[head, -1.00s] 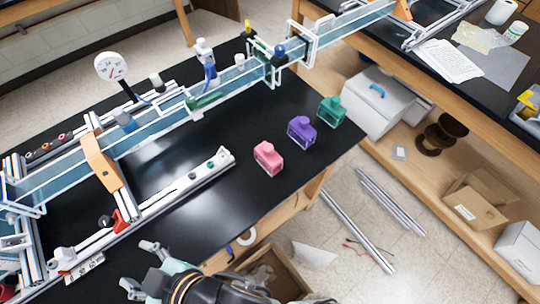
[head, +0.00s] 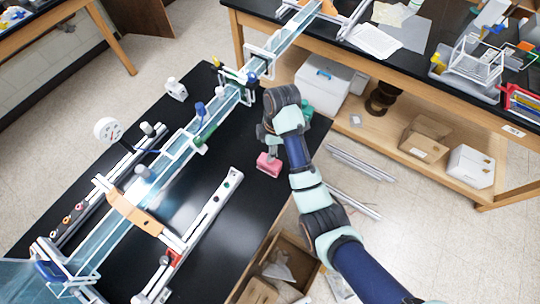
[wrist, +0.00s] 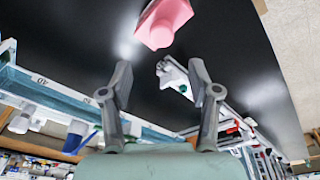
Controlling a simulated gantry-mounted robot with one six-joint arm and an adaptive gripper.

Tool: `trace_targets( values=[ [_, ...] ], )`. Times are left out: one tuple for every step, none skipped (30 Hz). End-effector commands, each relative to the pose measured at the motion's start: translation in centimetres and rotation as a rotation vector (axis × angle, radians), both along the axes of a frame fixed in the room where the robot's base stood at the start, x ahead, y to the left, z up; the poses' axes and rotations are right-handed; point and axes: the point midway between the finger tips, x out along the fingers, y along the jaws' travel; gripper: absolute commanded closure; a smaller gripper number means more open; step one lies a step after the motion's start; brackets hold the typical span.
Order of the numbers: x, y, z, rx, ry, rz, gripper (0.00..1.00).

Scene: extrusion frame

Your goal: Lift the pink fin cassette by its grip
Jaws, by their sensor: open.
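The pink fin cassette (head: 267,165) stands on the black bench top near its right edge in the head view. It also shows at the top of the wrist view (wrist: 163,22), cut off by the picture edge. My gripper (head: 270,149) is just above the cassette in the head view. In the wrist view my gripper (wrist: 160,76) is open, with nothing between its fingers, and the cassette lies past the fingertips. The grip on top of the cassette is partly hidden in the head view.
The purple cassette is hidden by the arm. A white rail (head: 205,214) lies left of the pink cassette, and a long clear flume (head: 170,160) runs beyond it. Bare black bench lies between rail and cassette.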

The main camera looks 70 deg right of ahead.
Motion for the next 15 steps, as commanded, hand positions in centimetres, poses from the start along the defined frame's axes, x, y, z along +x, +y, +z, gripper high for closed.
trace_targets(
  values=[
    [-0.9, -0.7, 0.4, 0.018, 0.011, 0.013, 0.39],
    [-1.2, -0.8, 0.3, 0.026, 0.015, 0.022, 0.39],
    [-1.4, -0.9, 0.1, 0.03, 0.018, 0.027, 0.39],
    [-1.4, -0.9, 0.0, 0.031, 0.017, 0.03, 0.39],
    [-1.4, -0.9, -0.2, 0.03, 0.018, 0.031, 0.39],
    [-1.3, -0.8, -0.6, 0.029, 0.017, 0.03, 0.39],
    [-1.3, -0.8, -1.0, 0.028, 0.017, 0.03, 0.39],
    [-1.2, -0.7, -1.5, 0.028, 0.017, 0.03, 0.39],
    [-1.1, -0.7, -2.1, 0.028, 0.017, 0.03, 0.39],
    [-1.0, -0.6, -2.5, 0.028, 0.017, 0.029, 0.39],
    [-1.0, -0.6, -2.8, 0.028, 0.017, 0.029, 0.39],
    [-0.9, -0.6, -2.9, 0.028, 0.016, 0.029, 0.39],
    [-0.9, -0.6, -2.9, 0.027, 0.016, 0.029, 0.39],
    [-0.9, -0.6, -2.8, 0.027, 0.016, 0.029, 0.39],
    [-0.8, -0.5, -3.0, 0.028, 0.016, 0.029, 0.39]
  ],
)
